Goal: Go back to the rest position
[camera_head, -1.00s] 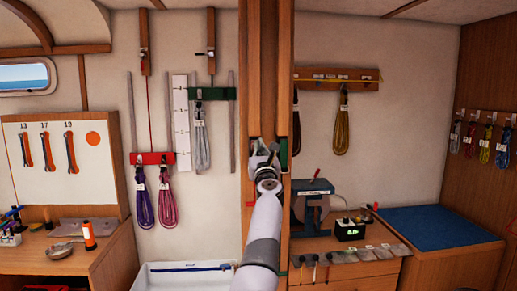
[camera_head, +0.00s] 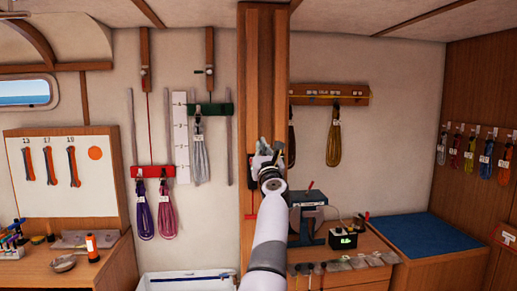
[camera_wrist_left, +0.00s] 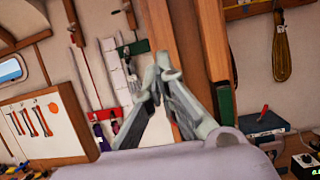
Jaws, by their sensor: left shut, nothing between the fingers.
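My left gripper (camera_head: 268,153) is raised in front of the wooden column (camera_head: 262,70) in the head view, with my pale arm reaching up from the bottom. In the left wrist view its fingers (camera_wrist_left: 158,82) come together at their tips, shut with nothing between them. Behind it on the wall, coiled lines hang apart from it: a purple coil (camera_head: 145,210) and a pink coil (camera_head: 167,210) under a red bar (camera_head: 153,171), and a grey coil (camera_head: 200,155) under a green bar (camera_head: 210,109). My right gripper does not show.
A wooden rack (camera_head: 329,94) holds a yellow-brown coil (camera_head: 334,147). Several coloured coils (camera_head: 470,155) hang on the right wall. Below stand a white bin (camera_head: 190,283), a bench machine (camera_head: 307,218), a lit green display (camera_head: 343,241) and a blue-topped cabinet (camera_head: 428,236).

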